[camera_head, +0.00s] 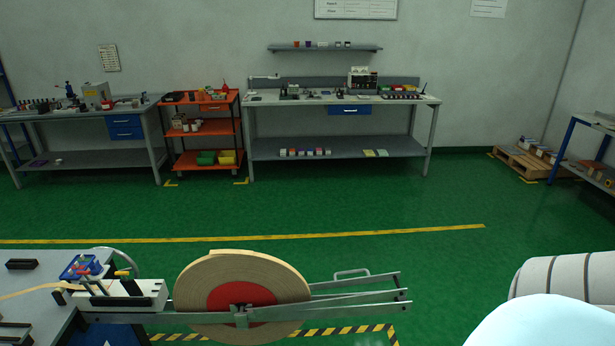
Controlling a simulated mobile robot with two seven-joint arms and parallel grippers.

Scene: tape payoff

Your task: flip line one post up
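A large tan tape reel (190,287) with a red centre (228,296) stands upright on a grey metal frame (360,296) at the bottom middle. The frame's arms reach out to the right past the reel, with a handle (351,273) on top. To the left, a white block (140,294) with several dark, slanted rods sits at the edge of a grey bench (30,262). A pale tape strip (22,293) runs left from there across the bench. I cannot tell which part is the line one post. Neither of my grippers is in view.
A blue tray (80,267) and dark blocks (22,264) lie on the bench. Yellow-black tape (345,330) marks the floor below the reel. Green floor (330,205) is open behind it. Workbenches, an orange cart (205,128) and a pallet (530,160) stand farther back.

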